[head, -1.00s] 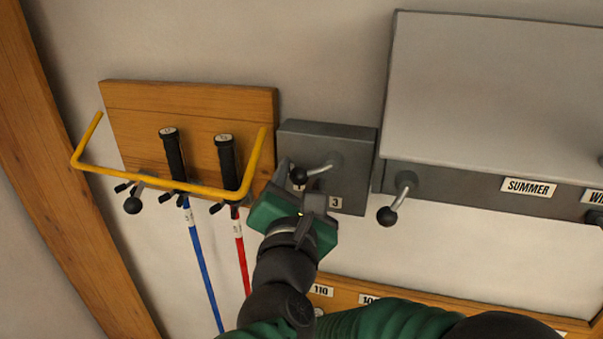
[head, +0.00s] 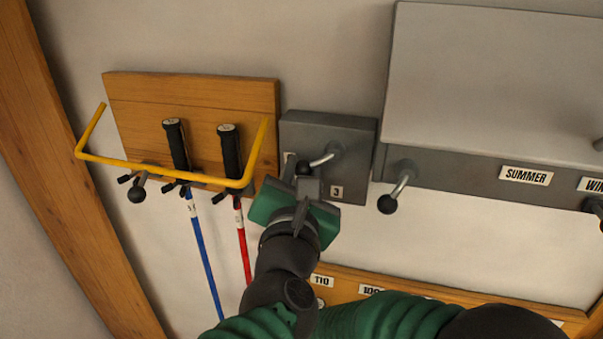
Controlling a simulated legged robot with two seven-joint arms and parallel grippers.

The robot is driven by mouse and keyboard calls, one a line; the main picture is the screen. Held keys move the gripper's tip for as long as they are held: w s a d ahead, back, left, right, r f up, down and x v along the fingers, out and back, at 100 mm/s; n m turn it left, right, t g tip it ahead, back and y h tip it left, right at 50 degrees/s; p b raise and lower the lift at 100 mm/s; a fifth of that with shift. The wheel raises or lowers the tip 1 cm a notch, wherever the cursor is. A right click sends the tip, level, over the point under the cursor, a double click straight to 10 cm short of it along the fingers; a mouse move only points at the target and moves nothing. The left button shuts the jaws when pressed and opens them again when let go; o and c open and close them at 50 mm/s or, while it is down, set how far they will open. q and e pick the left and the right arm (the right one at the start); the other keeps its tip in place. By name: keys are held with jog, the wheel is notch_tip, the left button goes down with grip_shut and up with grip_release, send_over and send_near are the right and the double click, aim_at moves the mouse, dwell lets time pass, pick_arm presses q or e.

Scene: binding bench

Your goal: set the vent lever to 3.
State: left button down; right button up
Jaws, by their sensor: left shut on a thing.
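The vent lever (head: 322,160) is a short metal arm with a black knob on a dark grey wall box (head: 352,135). It points left and slightly down from its pivot. A "3" label (head: 336,192) shows at the box's lower edge, right of my gripper. Another label on the box, left of the knob, is mostly hidden. My left gripper (head: 304,172), green and black, reaches up from below and is shut on the lever's knob. The fingers partly cover the knob. My right gripper is not in view.
A yellow rail (head: 165,170) stands out from a wooden board (head: 190,95) to the left, with blue and red rods behind it. A large grey cabinet (head: 490,75) with another knobbed lever (head: 396,190) and a "SUMMER" label is at right. A labelled wooden strip (head: 345,283) runs below.

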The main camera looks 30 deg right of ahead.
pick_arm(q)
jog(key=shift+s+d+f+n+g+b, duration=0.5)
jog(key=shift+s+d+n, duration=0.1)
jog(key=shift+n, duration=1.45)
jog(key=shift+s+d+f+n+g+b, duration=0.5)
jog(key=shift+s+f+n+b, duration=0.1)
jog(key=shift+n, duration=1.4)
jog(key=shift+s+d+f+n+g+b, duration=0.5)
jog(key=shift+s+n, duration=0.1)
jog(key=shift+n, duration=1.45)
jog(key=shift+h, duration=0.3)
jog(key=c, duration=1.3)
grip_release()
jog(key=shift+o, duration=1)
jog(key=shift+d+r, duration=0.15)
jog(key=shift+r, duration=0.1)
